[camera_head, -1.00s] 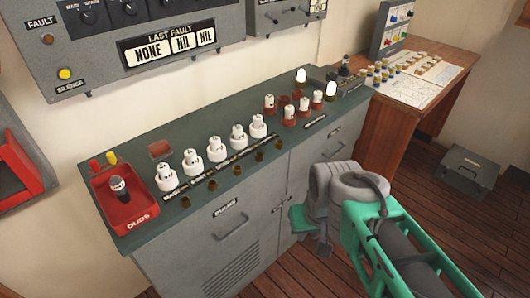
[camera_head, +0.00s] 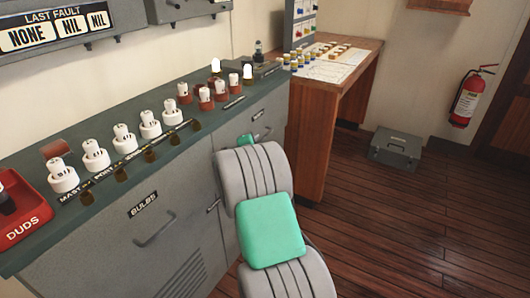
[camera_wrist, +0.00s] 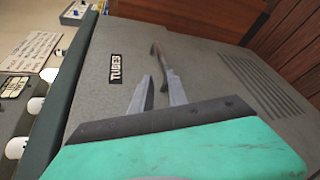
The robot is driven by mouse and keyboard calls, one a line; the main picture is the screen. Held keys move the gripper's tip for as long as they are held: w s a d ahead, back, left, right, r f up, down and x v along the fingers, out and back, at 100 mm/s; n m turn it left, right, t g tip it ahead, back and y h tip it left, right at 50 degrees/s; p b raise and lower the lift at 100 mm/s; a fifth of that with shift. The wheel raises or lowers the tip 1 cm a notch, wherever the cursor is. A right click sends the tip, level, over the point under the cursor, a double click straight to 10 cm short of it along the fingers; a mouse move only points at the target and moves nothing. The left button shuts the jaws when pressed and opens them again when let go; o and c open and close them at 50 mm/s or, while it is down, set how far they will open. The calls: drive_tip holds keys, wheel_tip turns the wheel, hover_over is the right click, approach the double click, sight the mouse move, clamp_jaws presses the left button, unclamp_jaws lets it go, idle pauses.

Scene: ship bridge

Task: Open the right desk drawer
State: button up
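The right drawer front is grey, with a dark TUBES label (camera_wrist: 115,70) and a bar handle (camera_wrist: 158,50) in the wrist view. The drawer (camera_head: 278,116) looks shut in the head view, its handle (camera_head: 262,134) beside my arm. My gripper (camera_wrist: 160,86) is open in the wrist view, its two grey fingers apart. The handle lies just beyond and between the fingertips; I cannot tell whether they touch it. In the head view my arm hides the fingers. The left drawer, labelled BULBS (camera_head: 143,204), is shut.
The desk top (camera_head: 115,178) carries white-based bulbs, red-based bulbs and a red DUDS tray (camera_head: 25,215). A wooden table (camera_head: 335,110) stands right of the desk. A grey box (camera_head: 395,148) and a fire extinguisher (camera_head: 468,97) are farther right.

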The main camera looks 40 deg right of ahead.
sight(265, 137)
drive_tip(key=shift+n+h, duration=0.4)
drive_tip(key=shift+n, duration=0.3)
drive_tip(key=x, duration=0.3)
drive_tip(key=b+x, duration=0.1)
drive_tip(key=x, duration=0.3)
drive_tip(key=s+x, duration=0.1)
drive_tip(key=x, duration=0.2)
drive_tip(key=shift+d+f, duration=0.25)
drive_tip(key=shift+d, duration=0.2)
clamp_jaws()
